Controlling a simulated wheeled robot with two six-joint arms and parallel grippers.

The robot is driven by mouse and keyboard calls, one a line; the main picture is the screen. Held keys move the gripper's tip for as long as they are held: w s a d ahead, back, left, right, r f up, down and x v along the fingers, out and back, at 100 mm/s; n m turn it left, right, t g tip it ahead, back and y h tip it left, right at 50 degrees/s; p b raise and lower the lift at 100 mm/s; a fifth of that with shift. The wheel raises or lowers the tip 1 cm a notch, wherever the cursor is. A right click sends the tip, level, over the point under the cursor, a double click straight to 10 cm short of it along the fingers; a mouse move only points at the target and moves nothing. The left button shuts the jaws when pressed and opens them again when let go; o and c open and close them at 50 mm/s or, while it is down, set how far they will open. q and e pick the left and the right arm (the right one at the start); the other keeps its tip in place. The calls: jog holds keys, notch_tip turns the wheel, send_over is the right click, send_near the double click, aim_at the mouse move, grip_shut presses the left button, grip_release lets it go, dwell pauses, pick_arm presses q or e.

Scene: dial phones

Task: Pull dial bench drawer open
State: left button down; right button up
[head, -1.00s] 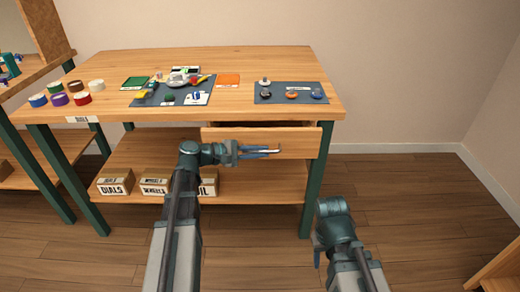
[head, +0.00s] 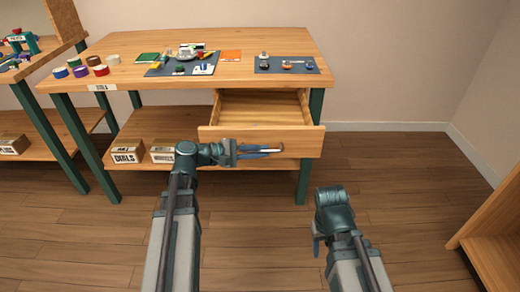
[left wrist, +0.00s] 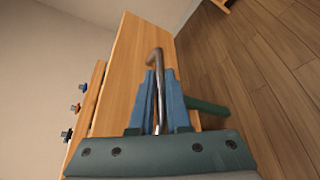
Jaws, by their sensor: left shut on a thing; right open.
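The dial bench drawer (head: 225,133) is pulled out from under the bench top (head: 300,76), and its inside shows as bare wood. My left gripper (head: 262,151) is at the drawer front, shut on the metal handle (head: 278,150). In the left wrist view the blue fingers (left wrist: 160,95) close around the bent metal handle (left wrist: 156,58), with the wooden drawer front (left wrist: 128,65) behind. My right gripper (head: 317,245) hangs low at the right, away from the bench; its fingers are mostly hidden.
Tape rolls (head: 80,71) and dark mats with small parts (head: 286,65) lie on the bench. Labelled boxes (head: 128,153) stand on the lower shelf. Another bench (head: 30,100) is at the left, and a wooden unit (head: 495,235) is at the right. Floor between is clear.

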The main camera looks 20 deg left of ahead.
pick_arm(q)
jog(key=c, duration=0.9)
grip_release()
jog(key=p+v, duration=0.3)
jog(key=v, duration=1.1)
jog(key=shift+w, duration=0.1)
